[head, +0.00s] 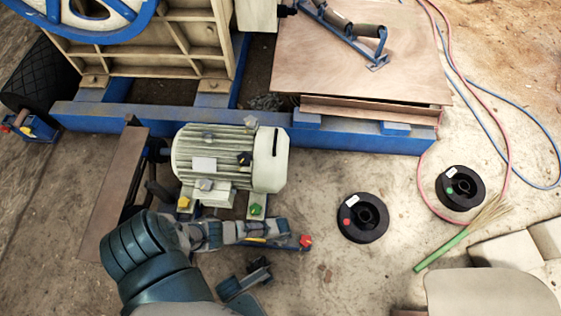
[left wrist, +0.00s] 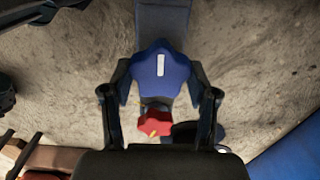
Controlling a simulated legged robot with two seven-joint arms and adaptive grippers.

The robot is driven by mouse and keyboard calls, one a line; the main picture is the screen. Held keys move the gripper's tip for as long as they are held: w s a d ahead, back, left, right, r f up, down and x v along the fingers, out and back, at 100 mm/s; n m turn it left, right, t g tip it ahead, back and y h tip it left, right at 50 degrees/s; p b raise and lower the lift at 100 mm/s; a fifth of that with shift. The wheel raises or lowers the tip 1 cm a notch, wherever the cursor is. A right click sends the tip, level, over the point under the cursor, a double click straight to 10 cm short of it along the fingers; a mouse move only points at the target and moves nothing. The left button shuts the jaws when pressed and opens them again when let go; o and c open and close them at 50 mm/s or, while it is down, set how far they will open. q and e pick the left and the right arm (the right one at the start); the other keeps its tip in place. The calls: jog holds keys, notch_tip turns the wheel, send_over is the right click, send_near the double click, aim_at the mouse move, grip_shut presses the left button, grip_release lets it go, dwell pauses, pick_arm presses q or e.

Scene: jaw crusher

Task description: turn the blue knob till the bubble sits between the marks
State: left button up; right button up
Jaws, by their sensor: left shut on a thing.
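The blue knob (left wrist: 162,75) has lobes and a white bar mark on its top. In the left wrist view it sits between the two fingers of my left gripper (left wrist: 160,98), which are shut on its sides. A red knob (left wrist: 155,122) with a yellow mark is just below it, near the palm. In the head view my left gripper (head: 282,232) reaches right, low in front of the motor (head: 215,158), and mostly hides the blue knob. The red knob (head: 305,241) shows beside the fingertips. I cannot make out the bubble or its marks. My right gripper is not in view.
A yellow knob (head: 183,203) and a green knob (head: 256,209) are at the motor's feet, close to my gripper. A blue frame beam (head: 345,136) runs behind. Two black spools (head: 362,217) (head: 460,187) and a green-handled brush (head: 441,250) lie to the right on the ground.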

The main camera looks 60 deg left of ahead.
pick_arm(q)
jog(key=shift+s, duration=0.15)
dwell(0.3)
jog(key=o, duration=1.1)
jog(key=shift+o, duration=0.2)
jog(key=shift+r, duration=0.6)
notch_tip(320, 180, up, 11)
jog(key=shift+f, duration=0.2)
